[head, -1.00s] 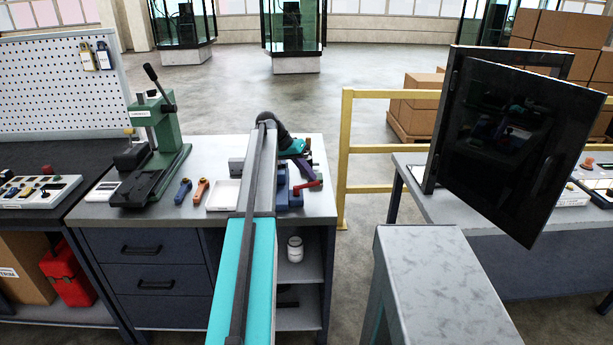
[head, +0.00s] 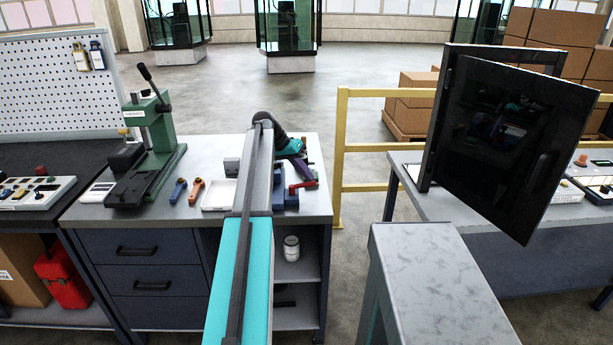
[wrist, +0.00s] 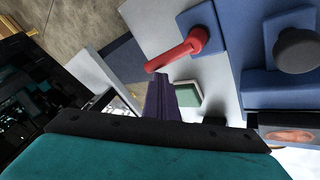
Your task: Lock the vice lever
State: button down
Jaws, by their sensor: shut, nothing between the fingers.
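The vice has a blue body (head: 284,190) and stands at the right end of the grey bench. Its red lever (head: 303,185) points to the right, near the bench edge. In the wrist view the red lever (wrist: 184,50) reaches down and left from its round hub on a blue block (wrist: 202,22). My gripper (head: 304,171) is just above the lever in the head view, partly hidden by my own arm. In the wrist view my gripper (wrist: 160,96) shows dark purple fingers, shut and empty, below the lever's free end. A small gap seems to separate them.
A green press (head: 155,140), a blue-handled tool (head: 178,190), an orange-handled tool (head: 196,190) and a white tray (head: 217,195) are left of the vice. A yellow rail (head: 341,160) stands right of the bench. A dark open door panel (head: 510,140) is farther right.

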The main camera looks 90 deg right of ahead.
dwell(0.4)
jog(key=w+d+r+p, duration=0.3)
jog(key=w+r, duration=0.1)
jog(key=r, duration=0.4)
jog(key=shift+w+d+r+p, duration=0.15)
jog(key=shift+d+p, duration=0.1)
jog(key=shift+p, duration=0.15)
jog(key=shift+r, duration=0.1)
dwell(0.3)
